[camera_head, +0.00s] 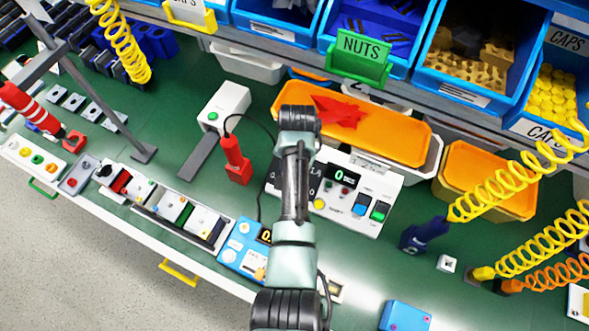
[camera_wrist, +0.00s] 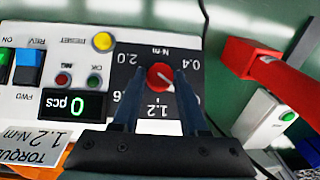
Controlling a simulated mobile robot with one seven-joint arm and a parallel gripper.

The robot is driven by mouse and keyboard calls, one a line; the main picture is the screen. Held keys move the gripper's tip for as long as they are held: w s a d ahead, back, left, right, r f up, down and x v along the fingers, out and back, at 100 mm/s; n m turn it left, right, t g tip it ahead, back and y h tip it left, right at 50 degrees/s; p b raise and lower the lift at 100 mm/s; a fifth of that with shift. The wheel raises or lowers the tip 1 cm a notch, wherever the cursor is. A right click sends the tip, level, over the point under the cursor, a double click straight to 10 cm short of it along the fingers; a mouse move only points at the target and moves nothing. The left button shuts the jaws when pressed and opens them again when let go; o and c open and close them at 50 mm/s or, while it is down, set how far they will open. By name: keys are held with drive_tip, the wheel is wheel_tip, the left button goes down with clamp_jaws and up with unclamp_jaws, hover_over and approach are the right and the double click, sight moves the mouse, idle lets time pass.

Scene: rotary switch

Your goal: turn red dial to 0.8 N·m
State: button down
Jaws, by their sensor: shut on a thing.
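The red dial (camera_wrist: 160,77) sits on the dark scale plate (camera_wrist: 131,57) of a white control box (camera_wrist: 40,30) in the wrist view. The plate shows 2.0, 0.4 and 1.2, upside down in this view; other labels are partly covered. The dial's white pointer line slants toward the lower right, near a half-hidden label. My gripper (camera_wrist: 158,88) has one finger on each side of the dial and is shut on it. In the head view my arm hides the dial and gripper; the control box (camera_head: 375,185) shows beside it.
The box has a display reading 0 pcs (camera_wrist: 72,104), a yellow button (camera_wrist: 102,41) and switches. A red tool (camera_head: 235,160) stands left of it. An orange tray (camera_head: 390,132) lies behind. Yellow coiled hoses (camera_head: 510,190) hang at the right.

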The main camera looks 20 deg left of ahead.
drive_tip(key=shift+n+h, duration=0.3)
drive_tip(key=shift+n, duration=0.1)
drive_tip(key=shift+c, duration=2.2)
unclamp_jaws()
wheel_tip(320, 180, up, 13)
drive_tip(key=shift+s, duration=0.3)
drive_tip(key=shift+a+f, duration=0.1)
